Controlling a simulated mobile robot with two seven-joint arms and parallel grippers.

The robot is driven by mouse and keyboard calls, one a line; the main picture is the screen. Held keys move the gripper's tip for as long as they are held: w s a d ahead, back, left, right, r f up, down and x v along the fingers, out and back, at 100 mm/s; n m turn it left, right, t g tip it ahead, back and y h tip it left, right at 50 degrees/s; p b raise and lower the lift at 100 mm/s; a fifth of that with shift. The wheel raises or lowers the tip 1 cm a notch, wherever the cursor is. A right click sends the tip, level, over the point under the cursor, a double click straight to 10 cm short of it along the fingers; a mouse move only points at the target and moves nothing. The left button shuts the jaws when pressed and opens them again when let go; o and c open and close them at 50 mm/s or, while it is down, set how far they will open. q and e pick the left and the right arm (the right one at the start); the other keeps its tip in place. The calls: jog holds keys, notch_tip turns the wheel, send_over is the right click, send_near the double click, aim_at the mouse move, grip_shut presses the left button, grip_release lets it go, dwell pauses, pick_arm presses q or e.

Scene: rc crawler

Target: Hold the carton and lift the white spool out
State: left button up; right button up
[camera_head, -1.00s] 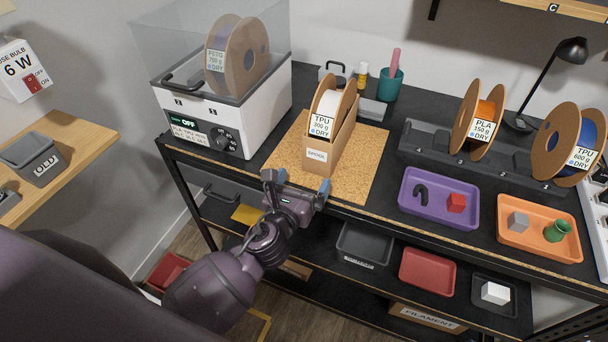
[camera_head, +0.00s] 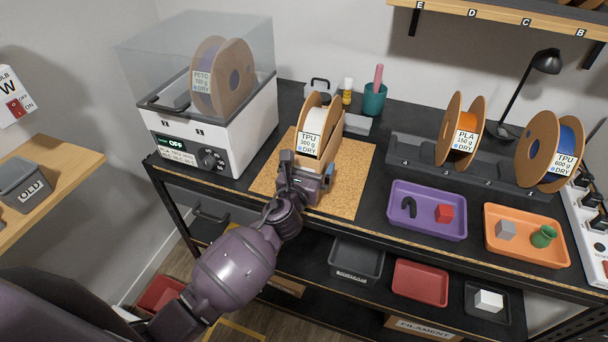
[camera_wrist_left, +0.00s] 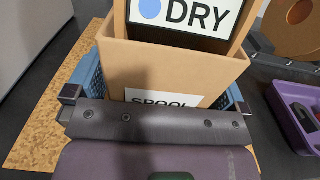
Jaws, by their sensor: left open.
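The white spool (camera_head: 316,119), with cardboard flanges and a TPU DRY label, stands upright in the brown carton (camera_head: 331,148) on the cork mat. Its label (camera_wrist_left: 188,14) shows at the top of the left wrist view, above the carton's front wall (camera_wrist_left: 175,68). My left gripper (camera_head: 308,168) is at the front of the carton. In the left wrist view its blue-padded fingers stand open on either side of the carton; I cannot tell whether they touch it. The carton's lower front is hidden behind the gripper. My right gripper is not in view.
A filament dryer (camera_head: 215,125) with a clear cover stands left of the cork mat (camera_head: 350,185). A purple tray (camera_head: 428,228) and an orange tray (camera_head: 525,250) lie to the right. A spool rack (camera_head: 465,170) and a teal cup (camera_head: 374,100) stand behind.

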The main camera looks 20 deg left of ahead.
pick_arm(q)
jog(key=shift+w, duration=0.3)
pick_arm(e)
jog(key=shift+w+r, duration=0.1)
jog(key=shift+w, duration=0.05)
pick_arm(q)
jog(key=shift+c, duration=0.3)
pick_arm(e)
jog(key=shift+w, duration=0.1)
pick_arm(q)
jog(key=c, duration=0.8)
